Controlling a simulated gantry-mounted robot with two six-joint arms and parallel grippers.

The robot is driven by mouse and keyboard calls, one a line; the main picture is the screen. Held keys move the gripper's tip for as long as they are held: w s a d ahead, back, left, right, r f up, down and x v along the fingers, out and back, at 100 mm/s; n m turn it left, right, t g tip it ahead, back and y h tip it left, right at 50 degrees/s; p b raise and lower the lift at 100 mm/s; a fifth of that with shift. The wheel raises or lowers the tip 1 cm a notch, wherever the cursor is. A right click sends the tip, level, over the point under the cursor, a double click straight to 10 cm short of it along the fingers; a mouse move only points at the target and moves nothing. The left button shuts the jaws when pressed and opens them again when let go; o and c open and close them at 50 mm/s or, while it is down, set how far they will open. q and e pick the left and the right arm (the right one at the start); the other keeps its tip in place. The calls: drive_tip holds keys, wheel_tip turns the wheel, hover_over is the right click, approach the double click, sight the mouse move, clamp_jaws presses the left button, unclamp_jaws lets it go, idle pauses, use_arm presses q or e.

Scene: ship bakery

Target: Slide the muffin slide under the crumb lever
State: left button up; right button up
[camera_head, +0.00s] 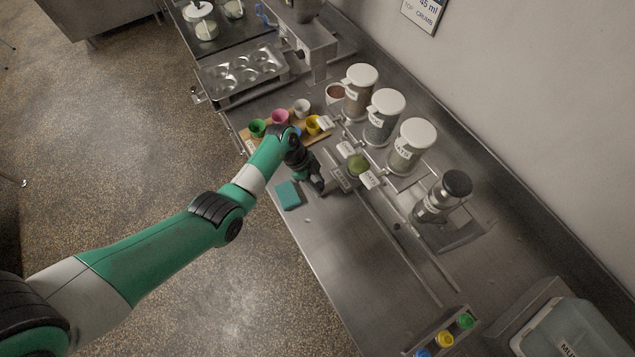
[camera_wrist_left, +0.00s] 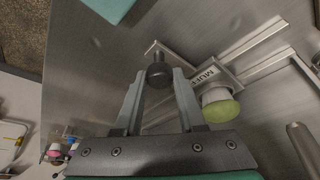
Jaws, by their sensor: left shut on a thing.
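The muffin slide (camera_head: 341,180) is a small metal carriage on rails along the counter, with a name plate that also shows in the wrist view (camera_wrist_left: 207,74). A cup with a pale green top (camera_head: 358,165) sits on it, seen too in the wrist view (camera_wrist_left: 221,108). My left gripper (camera_head: 318,187) is shut on the slide's dark round knob (camera_wrist_left: 159,74), at the slide's left side. White-tagged levers stand before the lidded canisters (camera_head: 409,148); their tags are too small to tell which is the crumb lever. My right gripper is not in view.
A teal block (camera_head: 288,195) lies beside my left gripper. A wooden board with coloured cups stands behind it, beyond which is a muffin tin (camera_head: 243,76). A grinder-like cylinder (camera_head: 442,198) stands at right.

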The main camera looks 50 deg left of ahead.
use_arm(q)
clamp_jaws()
idle(1.0)
